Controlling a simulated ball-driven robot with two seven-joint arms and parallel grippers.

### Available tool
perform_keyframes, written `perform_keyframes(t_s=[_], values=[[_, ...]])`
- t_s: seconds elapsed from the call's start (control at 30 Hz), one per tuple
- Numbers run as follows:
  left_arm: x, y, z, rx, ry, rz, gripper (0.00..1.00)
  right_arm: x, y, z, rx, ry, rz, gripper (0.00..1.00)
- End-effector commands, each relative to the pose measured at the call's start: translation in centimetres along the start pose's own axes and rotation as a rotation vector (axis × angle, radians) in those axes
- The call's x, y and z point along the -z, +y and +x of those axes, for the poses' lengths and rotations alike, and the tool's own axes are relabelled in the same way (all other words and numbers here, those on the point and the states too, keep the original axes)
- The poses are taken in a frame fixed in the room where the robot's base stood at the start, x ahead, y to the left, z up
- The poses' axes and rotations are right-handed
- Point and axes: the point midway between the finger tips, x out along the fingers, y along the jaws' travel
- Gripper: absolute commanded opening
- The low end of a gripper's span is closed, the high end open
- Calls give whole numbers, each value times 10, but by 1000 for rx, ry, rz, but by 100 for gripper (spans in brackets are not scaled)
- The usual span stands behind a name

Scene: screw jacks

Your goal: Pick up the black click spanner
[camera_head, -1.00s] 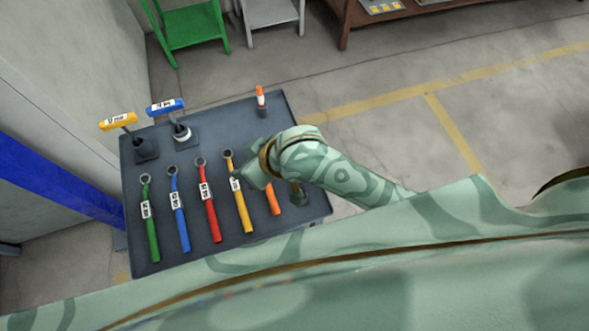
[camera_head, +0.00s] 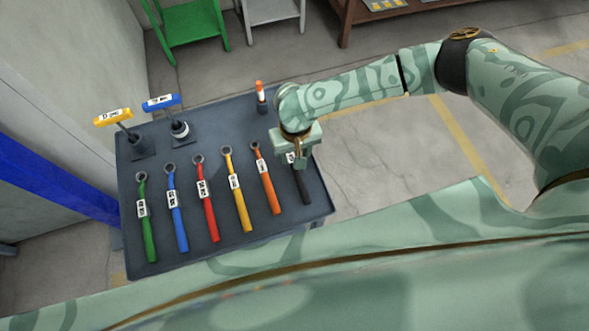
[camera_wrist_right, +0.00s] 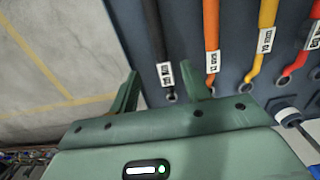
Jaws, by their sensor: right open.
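The black click spanner (camera_head: 302,188) lies at the right end of a row of spanners on the dark grey table top (camera_head: 205,258). Its upper part is hidden behind my right gripper (camera_head: 298,163) in the head view. In the right wrist view the black spanner (camera_wrist_right: 154,40) shows its white label and ring end. My right gripper (camera_wrist_right: 160,78) is open, and the spanner's label and ring end appear between its two fingers. I cannot tell how high the fingers are above it. My left gripper is not in view.
Left of the black spanner lie the orange (camera_head: 265,180), yellow (camera_head: 236,190), red (camera_head: 207,200), blue (camera_head: 177,210) and green (camera_head: 146,218) spanners. At the back stand yellow-handled (camera_head: 112,117) and blue-handled (camera_head: 161,102) tools and an orange-topped item (camera_head: 260,95).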

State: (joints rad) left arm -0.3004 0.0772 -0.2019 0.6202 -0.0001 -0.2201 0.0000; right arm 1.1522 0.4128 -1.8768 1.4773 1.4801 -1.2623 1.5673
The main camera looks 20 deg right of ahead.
Motion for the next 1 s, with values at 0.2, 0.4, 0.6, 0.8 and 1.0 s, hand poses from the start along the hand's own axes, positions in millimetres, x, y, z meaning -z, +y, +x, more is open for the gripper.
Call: perform_keyframes(t_s=[0.2,0.4,0.6,0.8,1.0], values=[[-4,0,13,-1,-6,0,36,0,-1,29,2,0,-1,47],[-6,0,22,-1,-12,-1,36,-2,-1,46,1,0,-3,47],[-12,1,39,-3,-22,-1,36,-6,-1,80,0,-2,-3,47],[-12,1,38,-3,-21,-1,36,-5,-1,81,2,1,-2,47],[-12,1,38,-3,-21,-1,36,-5,-1,80,2,1,-2,6]])
